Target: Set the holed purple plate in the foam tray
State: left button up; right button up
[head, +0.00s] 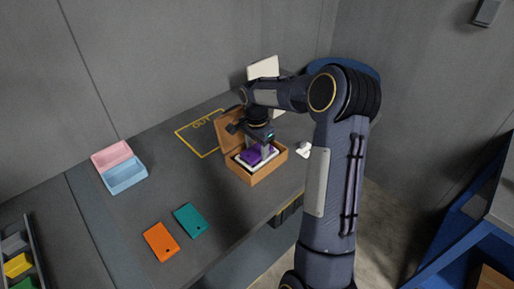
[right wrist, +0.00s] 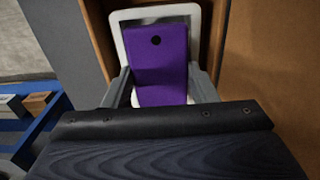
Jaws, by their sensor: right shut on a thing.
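The purple plate (head: 250,157) has one dark round hole near its far end, seen in the right wrist view (right wrist: 158,68). My right gripper (right wrist: 160,82) is shut on it, one grey finger at each long side. The plate is over the white foam tray (right wrist: 207,22), whose rim shows around its far end and sides. I cannot tell whether the plate touches the tray floor. The tray is inside an open wooden box (head: 262,176) with its lid raised. My left gripper is not in view.
An orange plate (head: 161,242) and a teal plate (head: 190,220) lie on the grey table (head: 130,205). A pink bin (head: 112,155) and a blue bin (head: 124,176) stand at left. A yellow "OUT" outline (head: 197,133) behind the box is clear. A small white object (head: 304,150) is right of the box.

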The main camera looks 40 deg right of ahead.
jog(key=shift+s+f, duration=0.1)
jog(key=shift+f, duration=0.05)
jog(key=o, duration=1.4)
jog(key=shift+a, duration=0.1)
notch_tip(320, 180, up, 8)
jog(key=shift+r+b, duration=0.1)
jog(key=shift+b, duration=0.35)
